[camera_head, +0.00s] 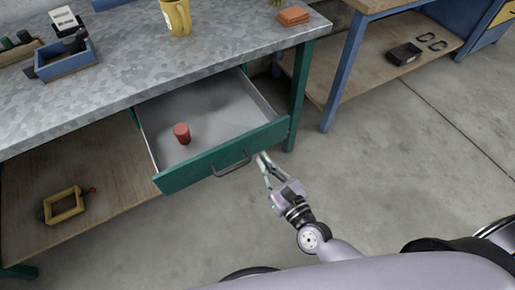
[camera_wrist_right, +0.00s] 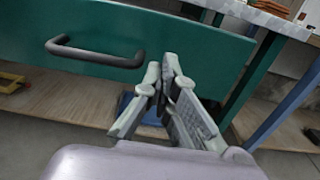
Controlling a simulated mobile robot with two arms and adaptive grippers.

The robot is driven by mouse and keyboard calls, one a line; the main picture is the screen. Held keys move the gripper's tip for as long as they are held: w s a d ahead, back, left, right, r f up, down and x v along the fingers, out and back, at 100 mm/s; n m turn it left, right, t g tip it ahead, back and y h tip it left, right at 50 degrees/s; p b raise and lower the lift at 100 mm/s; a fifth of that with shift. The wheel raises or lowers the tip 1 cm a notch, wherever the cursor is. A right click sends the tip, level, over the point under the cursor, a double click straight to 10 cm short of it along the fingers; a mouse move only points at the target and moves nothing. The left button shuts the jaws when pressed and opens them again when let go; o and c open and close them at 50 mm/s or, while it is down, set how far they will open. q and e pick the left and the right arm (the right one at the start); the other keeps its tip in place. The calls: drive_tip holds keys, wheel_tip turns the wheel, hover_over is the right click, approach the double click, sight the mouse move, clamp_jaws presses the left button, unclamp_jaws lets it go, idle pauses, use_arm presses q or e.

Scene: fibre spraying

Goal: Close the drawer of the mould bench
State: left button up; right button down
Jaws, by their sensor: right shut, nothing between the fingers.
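The drawer (camera_head: 222,155) of the mould bench is pulled out, with a green front and a dark bar handle (camera_head: 232,164). A small red cylinder (camera_head: 182,133) stands inside it. The bench has a grey mottled top (camera_head: 130,75). My right gripper (camera_head: 263,158) is shut and empty, close to the drawer front, right of the handle. In the right wrist view the fingertips (camera_wrist_right: 163,72) overlap the lower part of the green front (camera_wrist_right: 190,40), with the handle (camera_wrist_right: 95,52) to their left. I cannot tell whether they touch the front. My left gripper is not in view.
A yellow frame (camera_head: 64,205) lies on the lower shelf. Another bench with a blue leg (camera_head: 341,80) stands at right. The floor (camera_head: 420,150) at right is clear.

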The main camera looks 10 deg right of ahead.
sight(252, 145)
drive_tip(key=x, duration=0.4)
drive_tip(key=shift+p, duration=0.35)
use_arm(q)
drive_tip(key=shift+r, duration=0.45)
use_arm(e)
drive_tip(key=shift+w, duration=0.15)
